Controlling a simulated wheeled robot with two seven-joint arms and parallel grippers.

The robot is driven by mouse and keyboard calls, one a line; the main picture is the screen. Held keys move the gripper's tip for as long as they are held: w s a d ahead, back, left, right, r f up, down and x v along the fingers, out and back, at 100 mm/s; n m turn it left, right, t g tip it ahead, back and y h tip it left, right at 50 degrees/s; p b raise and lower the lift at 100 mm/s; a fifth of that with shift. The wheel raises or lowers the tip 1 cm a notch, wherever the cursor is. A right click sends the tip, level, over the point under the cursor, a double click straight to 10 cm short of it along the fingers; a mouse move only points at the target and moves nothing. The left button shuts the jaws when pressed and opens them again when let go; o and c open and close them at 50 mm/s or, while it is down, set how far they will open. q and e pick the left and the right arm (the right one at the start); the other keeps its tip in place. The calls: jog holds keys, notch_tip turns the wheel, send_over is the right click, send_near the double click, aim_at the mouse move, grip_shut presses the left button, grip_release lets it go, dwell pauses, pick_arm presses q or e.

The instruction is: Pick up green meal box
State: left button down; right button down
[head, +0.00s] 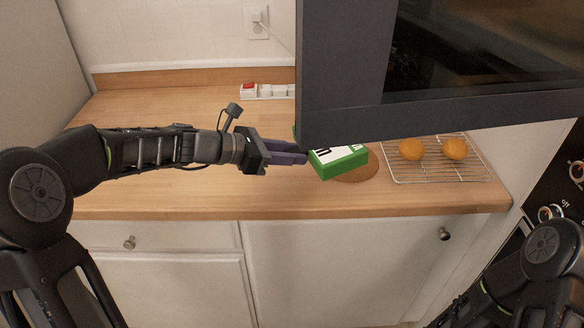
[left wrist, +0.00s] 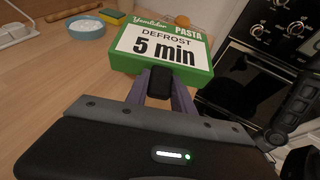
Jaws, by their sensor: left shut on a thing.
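The green meal box (head: 345,162) has a white label. It is at the round wooden board on the counter, partly hidden by the dark panel above. In the left wrist view the box (left wrist: 160,62) lies label up, reading "PASTA DEFROST 5 min". My left gripper (head: 304,158) reaches in from the left and is shut on the box's near edge. Its purple fingers (left wrist: 161,86) meet the box's green side in the left wrist view. I cannot tell whether the box is lifted off the board. Part of my right arm shows at the lower right; its gripper is out of view.
A dark open door or panel (head: 345,70) hangs over the counter close above the box. A wire rack (head: 440,172) with two round buns stands right of the round board (head: 362,176). A power strip (head: 268,91), bowl (left wrist: 86,28) and sponge (left wrist: 113,16) are further off. The counter's left is clear.

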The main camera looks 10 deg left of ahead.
pick_arm(q)
jog(key=shift+r, duration=1.15)
